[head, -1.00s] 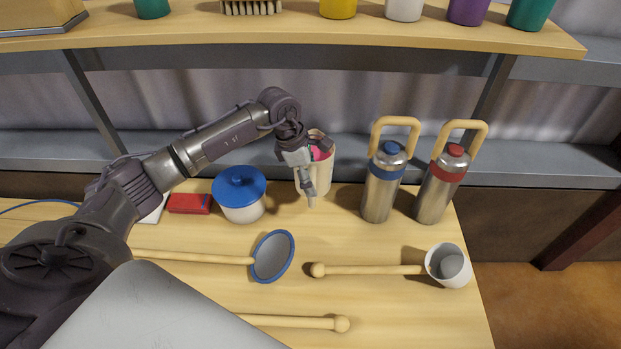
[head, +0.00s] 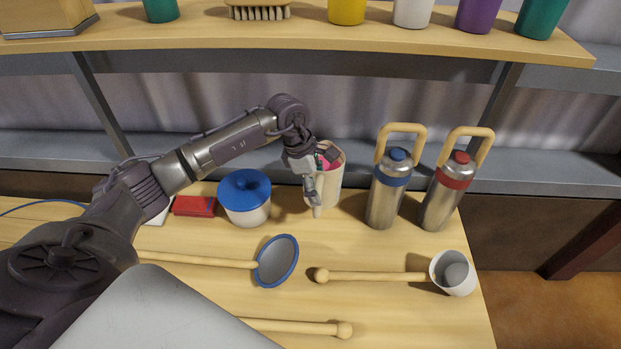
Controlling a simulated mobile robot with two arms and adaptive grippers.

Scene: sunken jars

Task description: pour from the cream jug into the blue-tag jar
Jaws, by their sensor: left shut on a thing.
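A cream-coloured jug (head: 334,187) stands about upright behind my left gripper, at the back of the table in the head view. Pink and some green show inside its mouth. My left gripper (head: 316,197) is at the jug's near left side and shut on it; the fingers hide the exact grip. I cannot tell whether the jug's base touches the table. No jar with a clear blue tag can be made out. A white pot with a blue lid (head: 244,190) stands to the left, and a steel flask with a blue band (head: 385,205) to the right. My right gripper does not show.
A red-banded flask (head: 440,205) stands beside the blue-banded one. A blue-rimmed ladle (head: 277,262), a white-cupped ladle (head: 452,272) and a wooden handle (head: 290,327) lie in front. A red box (head: 194,206) is at left. A shelf (head: 300,38) with cups spans the back.

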